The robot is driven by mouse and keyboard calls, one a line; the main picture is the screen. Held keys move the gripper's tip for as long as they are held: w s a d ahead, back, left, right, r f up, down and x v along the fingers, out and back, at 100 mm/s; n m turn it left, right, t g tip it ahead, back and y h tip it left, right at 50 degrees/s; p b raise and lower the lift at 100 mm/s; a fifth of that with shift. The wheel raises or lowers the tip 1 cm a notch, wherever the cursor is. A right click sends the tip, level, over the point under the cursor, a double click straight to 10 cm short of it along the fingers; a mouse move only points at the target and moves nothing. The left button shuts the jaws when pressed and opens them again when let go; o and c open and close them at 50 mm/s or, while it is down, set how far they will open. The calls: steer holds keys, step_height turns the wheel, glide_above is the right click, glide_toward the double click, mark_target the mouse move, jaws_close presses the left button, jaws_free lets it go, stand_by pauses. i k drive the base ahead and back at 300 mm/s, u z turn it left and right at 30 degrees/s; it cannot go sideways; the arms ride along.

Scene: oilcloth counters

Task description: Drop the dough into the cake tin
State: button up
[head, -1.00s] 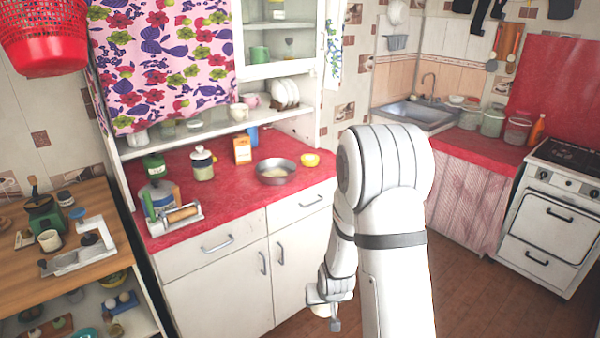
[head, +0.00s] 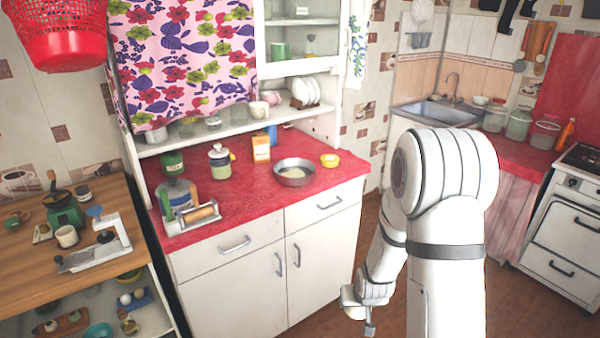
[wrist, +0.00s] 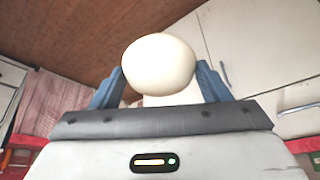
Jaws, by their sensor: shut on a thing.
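The dough (wrist: 158,65) is a smooth, pale cream ball in the wrist view. My gripper (wrist: 160,88) is shut on it, with a blue finger on each side. In the head view my gripper (head: 360,318) hangs low in front of the white cabinet, below counter height, and the dough is mostly hidden there. The cake tin (head: 294,182) is a round grey metal pan on the red counter, up and to the left of my gripper and well apart from it. A pale patch shows inside the tin.
A small yellow bowl (head: 330,160) stands right of the tin. An orange carton (head: 261,149), a lidded jar (head: 220,162) and a rack with a rolling pin (head: 200,213) stand to its left. The counter's front edge lies between my gripper and the tin.

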mark_target(299, 175)
steer(key=z, duration=0.05)
steer(key=i, duration=0.95)
steer(key=u, duration=0.05)
